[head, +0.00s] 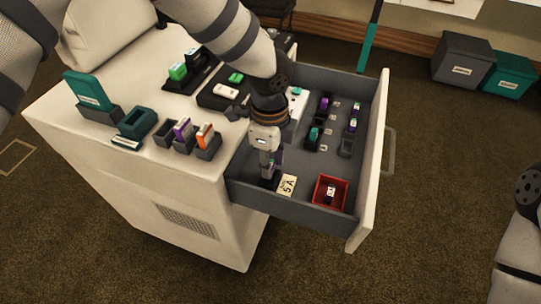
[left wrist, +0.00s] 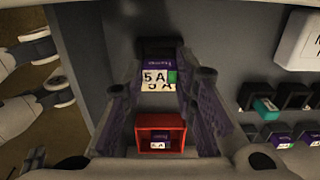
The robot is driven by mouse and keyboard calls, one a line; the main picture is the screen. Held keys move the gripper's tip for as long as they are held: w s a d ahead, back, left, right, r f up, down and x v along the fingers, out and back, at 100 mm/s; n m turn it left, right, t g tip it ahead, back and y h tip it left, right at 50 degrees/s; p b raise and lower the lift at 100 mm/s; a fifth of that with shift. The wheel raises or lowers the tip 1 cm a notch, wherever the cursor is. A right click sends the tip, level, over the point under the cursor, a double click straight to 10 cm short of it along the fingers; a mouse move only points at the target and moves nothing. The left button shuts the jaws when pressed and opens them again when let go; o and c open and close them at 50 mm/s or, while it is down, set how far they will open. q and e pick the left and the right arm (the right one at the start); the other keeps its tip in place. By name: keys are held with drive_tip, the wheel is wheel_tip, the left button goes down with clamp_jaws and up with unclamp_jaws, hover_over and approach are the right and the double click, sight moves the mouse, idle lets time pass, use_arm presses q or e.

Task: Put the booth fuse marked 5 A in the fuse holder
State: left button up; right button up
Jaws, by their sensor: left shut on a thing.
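My left gripper (head: 270,165) reaches down into the open drawer and is shut on a small purple and green fuse (left wrist: 173,77). The fuse has a white label reading 5 A, seen between the fingers in the left wrist view. A dark holder (head: 267,183) is at the fingertips, beside a cream card marked 5 A (head: 287,185); the holder also shows in the left wrist view (left wrist: 158,45). The fingers hide much of the fuse, so I cannot tell whether it is seated in the holder or just above it. My right gripper is not in view.
A red box (head: 318,192) with another labelled fuse stands in the drawer's front corner. Several small holders, some with fuses, line the drawer's far side. The white cabinet top (head: 75,120) carries several holders and devices. The drawer walls (head: 295,208) surround the gripper closely.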

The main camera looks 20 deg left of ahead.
use_arm(q)
drive_tip(key=shift+f, duration=0.3)
idle(0.8)
drive_tip(key=shift+f, duration=0.2)
drive_tip(key=shift+f, duration=0.35)
drive_tip(key=shift+f, duration=0.35)
idle(0.6)
drive_tip(key=o, duration=0.9)
